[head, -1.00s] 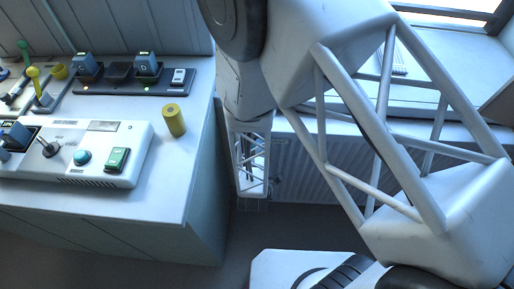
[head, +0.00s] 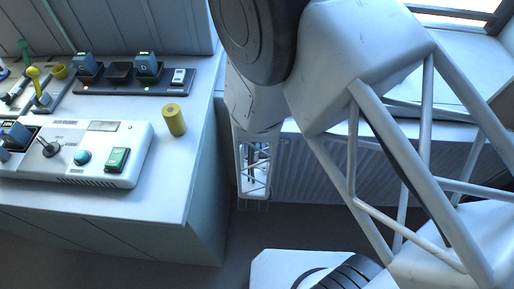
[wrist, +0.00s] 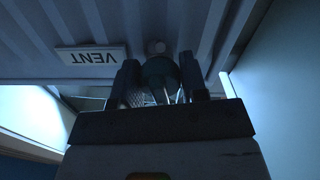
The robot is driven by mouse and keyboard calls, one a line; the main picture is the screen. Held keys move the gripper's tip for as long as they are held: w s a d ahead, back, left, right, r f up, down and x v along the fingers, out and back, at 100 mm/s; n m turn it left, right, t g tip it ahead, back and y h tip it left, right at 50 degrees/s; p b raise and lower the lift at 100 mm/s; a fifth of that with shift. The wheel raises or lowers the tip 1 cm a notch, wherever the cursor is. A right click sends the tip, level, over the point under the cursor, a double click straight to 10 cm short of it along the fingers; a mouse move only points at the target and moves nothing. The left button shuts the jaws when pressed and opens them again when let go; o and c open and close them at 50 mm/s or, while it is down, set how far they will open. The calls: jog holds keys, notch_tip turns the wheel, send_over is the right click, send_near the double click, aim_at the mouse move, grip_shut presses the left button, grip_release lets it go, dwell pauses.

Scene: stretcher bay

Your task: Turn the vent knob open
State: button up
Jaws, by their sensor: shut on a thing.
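The vent knob (wrist: 160,72) is a dark round knob in the wrist view, on a ribbed grey panel beside a white VENT label (wrist: 92,55) that reads upside down. My gripper (wrist: 160,88) has one dark finger on each side of the knob and is shut on it. The lower part of the knob is partly hidden between the fingers, and its turn angle cannot be read. In the head view my gripper (head: 254,203) is low in the dim gap right of the counter; the knob cannot be made out there.
The counter (head: 205,165) stands left of my gripper, with a white control box (head: 115,140), a yellow cylinder (head: 174,119) and a black switch strip (head: 120,75) on it. A ribbed panel (head: 310,170) is behind. A pale wall (wrist: 285,90) is close at right in the wrist view.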

jog(key=shift+m, duration=0.8)
jog(key=o, duration=0.9)
jog(key=shift+s, duration=0.15)
jog(key=s, duration=0.7)
jog(key=shift+s, duration=0.3)
dwell(0.3)
